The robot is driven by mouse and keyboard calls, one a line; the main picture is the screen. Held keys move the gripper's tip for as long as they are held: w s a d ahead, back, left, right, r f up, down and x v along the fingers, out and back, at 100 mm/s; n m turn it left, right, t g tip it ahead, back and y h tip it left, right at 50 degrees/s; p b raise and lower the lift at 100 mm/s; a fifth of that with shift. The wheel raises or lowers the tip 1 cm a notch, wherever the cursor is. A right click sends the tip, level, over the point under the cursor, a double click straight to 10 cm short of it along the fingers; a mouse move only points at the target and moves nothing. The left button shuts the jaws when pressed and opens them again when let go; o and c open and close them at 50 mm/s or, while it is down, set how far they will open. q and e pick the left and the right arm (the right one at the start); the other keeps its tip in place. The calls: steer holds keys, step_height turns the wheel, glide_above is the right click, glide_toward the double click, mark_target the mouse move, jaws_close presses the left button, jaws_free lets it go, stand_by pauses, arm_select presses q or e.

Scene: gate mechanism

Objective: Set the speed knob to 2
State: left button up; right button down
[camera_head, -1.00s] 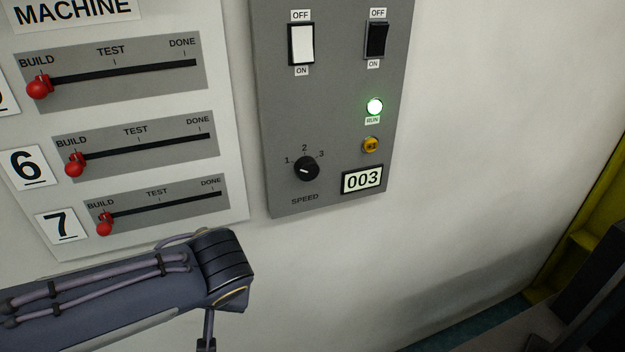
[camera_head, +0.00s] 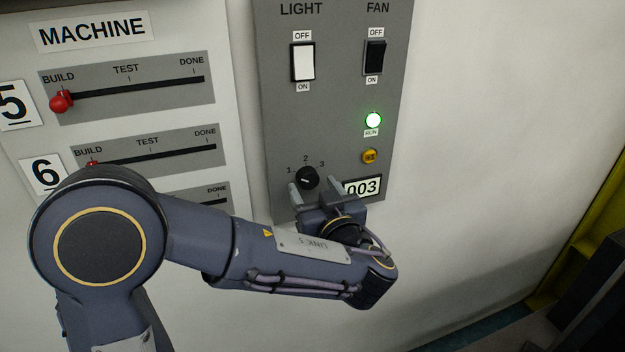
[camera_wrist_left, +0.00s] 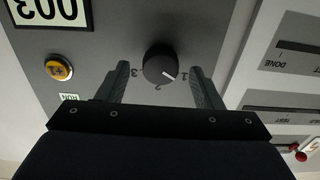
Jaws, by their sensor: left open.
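The black speed knob (camera_head: 307,178) sits low on the grey control panel, with marks 1, 2 and 3 around it. Its white pointer line is turned toward the 1. The knob also shows in the left wrist view (camera_wrist_left: 160,62), where the picture is upside down and the pointer lies near the 1. My left gripper (camera_head: 312,188) is open, just below and in front of the knob. In the left wrist view its two fingers (camera_wrist_left: 159,72) stand on either side of the knob, with gaps visible. The SPEED label is hidden behind the gripper. My right gripper is not in view.
Above the knob are a white light switch (camera_head: 303,62), a black fan switch (camera_head: 375,57), a lit green run lamp (camera_head: 373,120) and a yellow button (camera_head: 369,157). The 003 display (camera_head: 363,187) is close beside the gripper. Sliders with red handles (camera_head: 61,101) are left.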

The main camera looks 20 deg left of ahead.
arm_select(q)
steer(key=shift+w+a, duration=0.45)
steer(key=shift+w, duration=0.1)
steer(key=c, duration=1)
steer(key=shift+o, duration=0.2)
steer(key=shift+f+b, duration=0.2)
steer(key=shift+b, duration=0.3)
steer(key=m+b, duration=0.3)
steer(key=b, duration=0.7)
steer(key=shift+f+m, duration=0.15)
steer(key=shift+m, duration=0.25)
steer(key=m+b, duration=0.2)
steer(key=m, duration=0.1)
steer(key=shift+r+m, duration=0.25)
steer(key=shift+m, duration=0.05)
steer(key=m, duration=0.4)
steer(key=shift+r+b, duration=0.1)
steer(key=shift+b, duration=0.3)
steer(key=shift+m, duration=0.3)
